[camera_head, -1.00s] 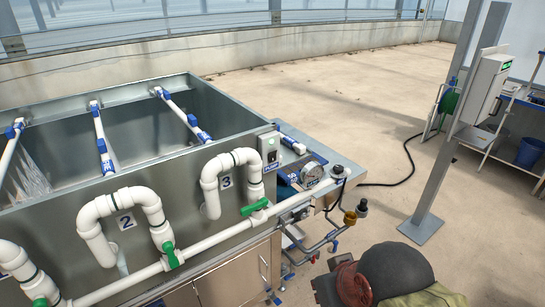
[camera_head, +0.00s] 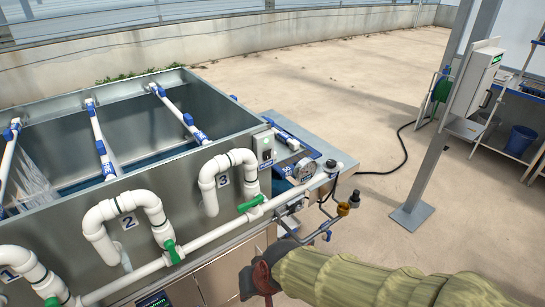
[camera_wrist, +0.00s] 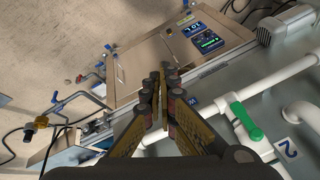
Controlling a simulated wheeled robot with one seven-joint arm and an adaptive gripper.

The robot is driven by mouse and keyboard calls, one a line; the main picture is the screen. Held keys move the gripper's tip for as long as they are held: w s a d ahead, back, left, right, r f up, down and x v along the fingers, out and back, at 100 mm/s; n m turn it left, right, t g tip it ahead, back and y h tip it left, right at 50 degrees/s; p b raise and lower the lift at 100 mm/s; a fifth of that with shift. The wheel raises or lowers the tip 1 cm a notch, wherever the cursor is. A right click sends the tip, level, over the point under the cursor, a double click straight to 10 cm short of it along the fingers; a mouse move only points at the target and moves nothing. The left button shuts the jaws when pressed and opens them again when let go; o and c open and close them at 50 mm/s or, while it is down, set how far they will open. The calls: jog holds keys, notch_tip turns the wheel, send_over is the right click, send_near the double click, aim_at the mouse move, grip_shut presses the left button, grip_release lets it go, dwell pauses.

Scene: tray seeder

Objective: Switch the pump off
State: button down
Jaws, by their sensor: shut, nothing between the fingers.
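A small grey switch box (camera_head: 264,147) with a light-coloured button and a blue label stands on the right end of the metal tank (camera_head: 150,80) in the head view. The pump's blue body (camera_head: 282,180) is partly hidden below it, behind the pipe and gauge. Water sprays from the leftmost pipe (camera_head: 12,140). In the wrist view my gripper (camera_wrist: 160,74) is shut and empty, above the tank's cabinet front (camera_wrist: 150,65) and touching nothing that I can see.
White pipes with green valve handles (camera_head: 251,203) run along the tank front. A pressure gauge (camera_head: 304,169) and thin pipes stick out at its right end. A blue display panel (camera_wrist: 206,40) sits on the cabinet. A grey post (camera_head: 440,140) stands right; open floor lies behind.

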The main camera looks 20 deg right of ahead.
aim_at(268, 154)
jog(key=w+f+m+t+h+p, duration=0.1)
jog(key=w+m+t+h+p, duration=0.1)
jog(key=w+m+t, duration=0.75)
jog(key=w+d+r+m+t+h, duration=0.1)
jog(key=w+d+r+m+h, duration=0.2)
jog(key=d+r+m, duration=0.3)
jog(key=w+d+r+m+t+h, duration=0.2)
jog(key=w+d+r+m+h, duration=0.2)
jog(key=r, duration=0.5)
jog(key=d+m+h, duration=0.1)
jog(key=d+m, duration=0.1)
jog(key=m, duration=0.1)
jog(key=shift+d+m+h, duration=0.2)
jog(key=shift+m+h, duration=0.15)
jog(key=shift+h, duration=0.05)
jog(key=shift+w+t, duration=0.1)
jog(key=shift+t, duration=0.15)
jog(key=shift+w+a+b+x, duration=0.2)
jog(key=shift+a+x, duration=0.25)
jog(key=shift+x, duration=1.7)
jog(key=shift+w+a+b+x, duration=0.2)
jog(key=shift+a+x, duration=0.25)
jog(key=shift+x, duration=1.65)
jog(key=shift+w+a+b+x, duration=0.2)
jog(key=shift+a+x, duration=0.25)
jog(key=shift+x, duration=1.7)
